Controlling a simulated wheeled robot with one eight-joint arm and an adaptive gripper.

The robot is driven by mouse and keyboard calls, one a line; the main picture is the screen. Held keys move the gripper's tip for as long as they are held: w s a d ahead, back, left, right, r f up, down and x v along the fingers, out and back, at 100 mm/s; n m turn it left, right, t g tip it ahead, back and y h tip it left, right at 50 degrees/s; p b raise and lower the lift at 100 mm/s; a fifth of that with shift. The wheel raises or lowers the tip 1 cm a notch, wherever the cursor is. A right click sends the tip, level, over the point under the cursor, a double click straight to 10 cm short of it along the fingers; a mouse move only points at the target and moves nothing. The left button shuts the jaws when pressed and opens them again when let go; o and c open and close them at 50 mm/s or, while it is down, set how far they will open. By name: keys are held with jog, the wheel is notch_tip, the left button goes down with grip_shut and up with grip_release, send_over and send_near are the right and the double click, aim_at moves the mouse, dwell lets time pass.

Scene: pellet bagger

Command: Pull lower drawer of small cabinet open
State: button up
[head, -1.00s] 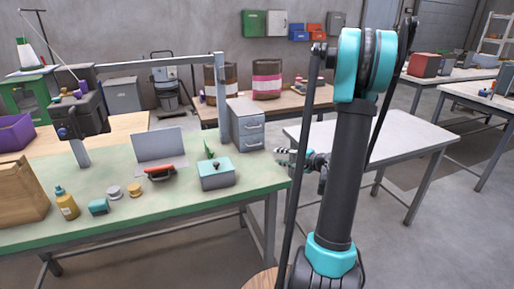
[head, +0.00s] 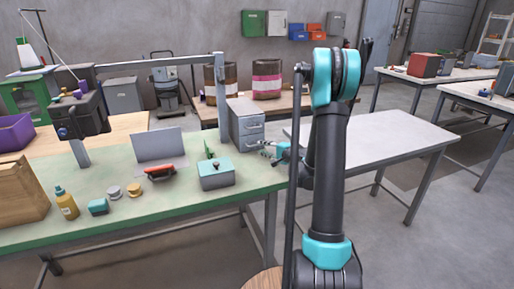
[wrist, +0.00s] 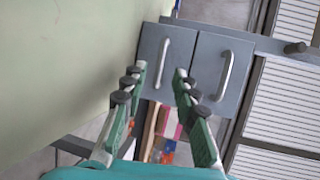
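The small grey cabinet (head: 231,118) stands at the back right of the green-topped table and has two drawers with metal bar handles. Both drawers look shut. In the wrist view the cabinet appears turned on its side, with the lower drawer (wrist: 181,46) on the left, nearest the tabletop, and the upper drawer (wrist: 206,70) on the right. My gripper (wrist: 159,72) is open, its green fingers pointing at the lower drawer. The lower drawer's handle (wrist: 159,60) shows between the fingertips. I cannot tell whether they touch it. In the head view my gripper (head: 270,149) is just right of the cabinet front.
The green table (head: 110,225) carries a grey-blue box with a teal lid (head: 215,174), a red-handled tool (head: 160,171) and a yellow bottle (head: 66,203). A metal post (head: 221,95) rises beside the cabinet. A bare white-topped table (head: 385,138) stands to the right.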

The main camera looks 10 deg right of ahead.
jog(key=shift+x, duration=2.2)
grip_shut()
